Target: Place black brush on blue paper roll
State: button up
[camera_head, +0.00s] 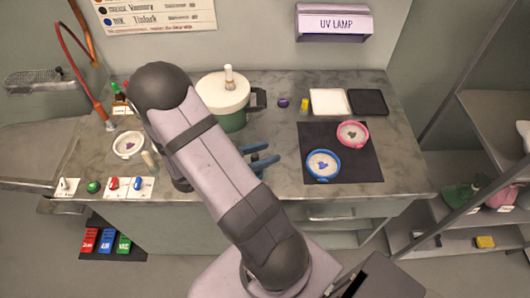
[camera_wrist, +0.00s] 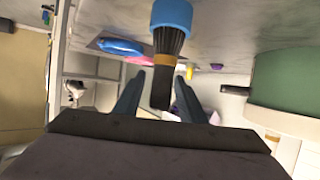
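In the wrist view a brush-like object stands between my fingers in the picture. It has a black handle (camera_wrist: 161,92), an orange band and a flared dark part. That part meets a blue round piece (camera_wrist: 172,15), which could be the blue paper roll; I cannot tell how they join. My gripper (camera_wrist: 159,76) is open, with a visible gap on each side of the handle. In the head view my gripper (camera_head: 266,156) points right over the counter, between the green pot and the black mat. The brush and roll are not visible there; my arm covers part of the counter.
A green pot with a white lid (camera_head: 224,94) stands behind my gripper. To the right, a black mat (camera_head: 352,173) holds a blue dish (camera_head: 323,165) and a pink dish (camera_head: 352,134). White and black trays (camera_head: 368,102) lie behind it. A white dish (camera_head: 128,145) is at the left.

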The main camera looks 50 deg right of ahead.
jog(key=shift+r, duration=0.1)
jog(key=shift+w+a+r, duration=0.1)
jog(key=shift+a+r, duration=0.1)
jog(key=shift+a, duration=0.2)
jog(key=b+v, duration=0.2)
jog(key=v, duration=0.9)
